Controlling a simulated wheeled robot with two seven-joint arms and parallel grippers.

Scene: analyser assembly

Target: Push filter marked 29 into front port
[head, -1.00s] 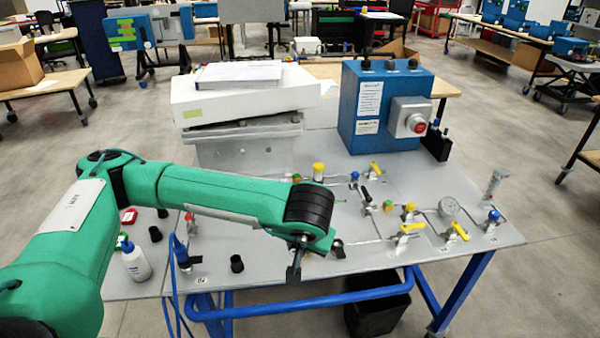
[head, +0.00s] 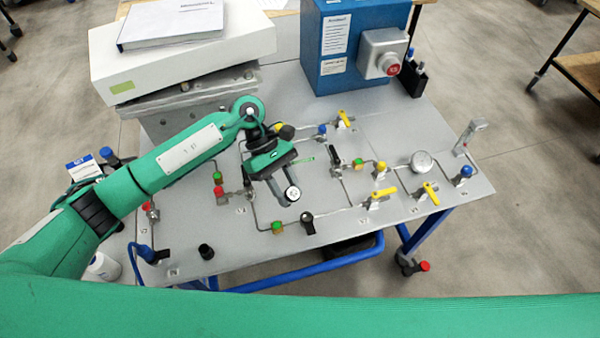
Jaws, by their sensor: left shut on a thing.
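My left gripper (head: 283,184) hangs over the middle of the panel (head: 335,208), its fingers pointing down toward the front. It is shut on a small dark cylinder with a white round end (head: 292,194), which looks like the filter; its mark is too small to read. A black fitting (head: 307,222) stands on the front pipe line just below and right of the held filter, apart from it in the picture. I cannot tell whether that fitting is the front port. My right gripper is out of view.
Yellow-handled valves (head: 379,195), a gauge (head: 421,162) and pipes fill the panel's right side. A blue box with a red button (head: 392,69) and a white unit (head: 180,50) stand behind. A loose black cup (head: 206,251) is at front left. My green arm link crosses the bottom.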

